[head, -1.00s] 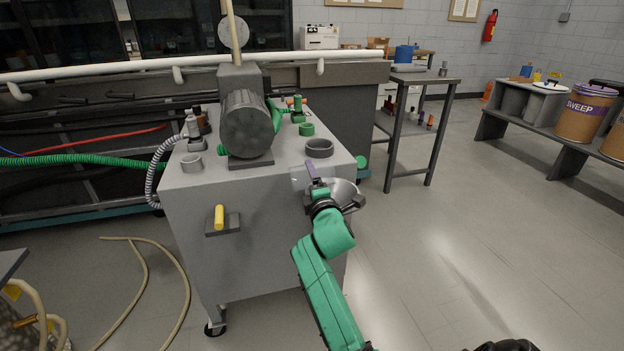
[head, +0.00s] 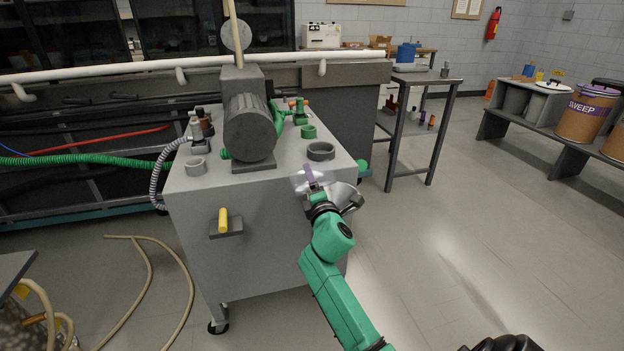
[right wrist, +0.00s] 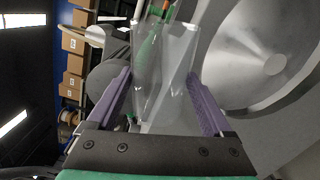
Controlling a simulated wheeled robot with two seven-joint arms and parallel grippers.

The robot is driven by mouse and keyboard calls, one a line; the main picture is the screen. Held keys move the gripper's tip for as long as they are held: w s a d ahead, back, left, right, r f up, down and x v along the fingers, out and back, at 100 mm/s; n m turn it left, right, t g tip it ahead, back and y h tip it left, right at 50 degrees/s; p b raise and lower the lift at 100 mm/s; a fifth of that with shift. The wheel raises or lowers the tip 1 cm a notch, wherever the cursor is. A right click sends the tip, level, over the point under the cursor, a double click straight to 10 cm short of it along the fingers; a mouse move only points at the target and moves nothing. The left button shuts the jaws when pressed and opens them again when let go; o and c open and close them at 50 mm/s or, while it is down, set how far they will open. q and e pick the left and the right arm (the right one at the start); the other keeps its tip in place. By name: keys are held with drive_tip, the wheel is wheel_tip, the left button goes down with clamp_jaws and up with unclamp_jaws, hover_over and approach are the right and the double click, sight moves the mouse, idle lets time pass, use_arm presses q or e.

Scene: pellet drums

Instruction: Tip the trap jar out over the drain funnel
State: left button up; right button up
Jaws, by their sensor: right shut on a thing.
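My right gripper (head: 310,175) is shut on the clear trap jar (right wrist: 163,75), which sits between its purple fingers in the right wrist view. In the head view the jar shows only as a faint pale shape beside the fingers. The right wrist view of the room is turned on its side, so the gripper is rolled over. The drain funnel (right wrist: 262,62) is a wide grey dish just beside the jar. In the head view the funnel (head: 347,193) is partly hidden behind my wrist, at the cart's right edge. I cannot make out contents in the jar. My left gripper is out of view.
The grey cart (head: 255,220) carries a pump motor (head: 249,127), a dark ring (head: 320,151) and a green ring (head: 308,131). A side table (head: 425,76) stands behind. The floor at right is clear.

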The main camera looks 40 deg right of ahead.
sight(327, 181)
drive_tip(key=shift+r+p, duration=0.25)
drive_tip(key=shift+p, duration=0.1)
drive_tip(key=n, duration=0.1)
drive_tip(key=r+n+p, duration=0.1)
drive_tip(key=shift+n, duration=0.3)
drive_tip(key=n+p, duration=0.1)
drive_tip(key=n, duration=0.1)
drive_tip(key=n+p, duration=0.1)
drive_tip(key=n, duration=0.1)
drive_tip(key=n+p, duration=0.1)
drive_tip(key=shift+s+d+r+n, duration=0.2)
drive_tip(key=shift+d+r+n, duration=0.15)
drive_tip(key=shift+r+n, duration=0.05)
drive_tip(key=shift+s+d+n+p, duration=0.1)
drive_tip(key=shift+d+n+p, duration=0.25)
drive_tip(key=shift+n, duration=0.65)
drive_tip(key=shift+s+d+f+n, duration=0.2)
drive_tip(key=shift+d+n, duration=0.2)
drive_tip(key=shift+n, duration=0.5)
use_arm(q)
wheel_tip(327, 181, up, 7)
drive_tip(key=shift+p, duration=0.3)
use_arm(e)
drive_tip(key=shift+s+d+f+n, duration=0.1)
drive_tip(key=shift+d+f+n, duration=0.2)
drive_tip(key=shift+n, duration=0.4)
drive_tip(key=shift+s+d+f+n, duration=0.1)
drive_tip(key=shift+d+f+n, duration=0.15)
drive_tip(key=shift+n, duration=0.45)
